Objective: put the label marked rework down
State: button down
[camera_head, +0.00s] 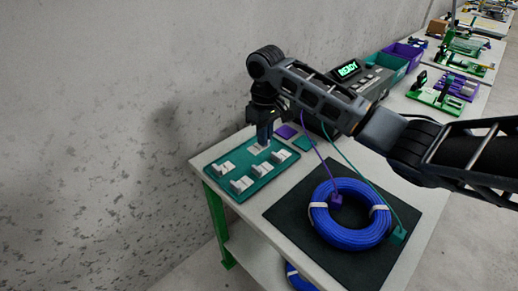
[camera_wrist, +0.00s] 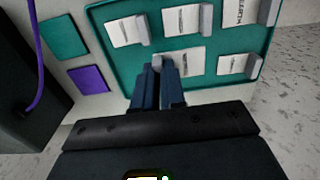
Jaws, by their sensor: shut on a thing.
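My gripper (camera_head: 264,142) points down over the far part of the teal label board (camera_head: 262,181). In the wrist view its fingers (camera_wrist: 167,72) are close together on the small grey grip of a white label (camera_wrist: 188,59). This label is at the board, in the row nearer the gripper in that view; whether it touches the board I cannot tell. The fingers hide part of it, and I cannot read its marking. Several other white labels with grey grips, such as one at the upper left (camera_wrist: 123,32), sit on the board.
A blue cable coil (camera_head: 350,238) lies on a black mat (camera_head: 285,212), with a purple tag and a teal tag on cords. A purple square (camera_wrist: 88,79) and a teal square (camera_wrist: 63,37) lie beside the board. A device reading READY (camera_head: 348,68) stands behind.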

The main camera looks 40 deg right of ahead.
aim_at(259, 159)
jog(key=shift+w+a+f, duration=0.25)
jog(key=shift+a+f, duration=0.2)
jog(key=shift+a, duration=0.3)
jog(key=shift+f, duration=2.05)
jog(key=shift+f, duration=0.15)
jog(key=c, duration=1.2)
grip_release()
notch_tip(259, 159, up, 12)
jog(key=shift+r, duration=0.2)
jog(key=shift+a, duration=0.1)
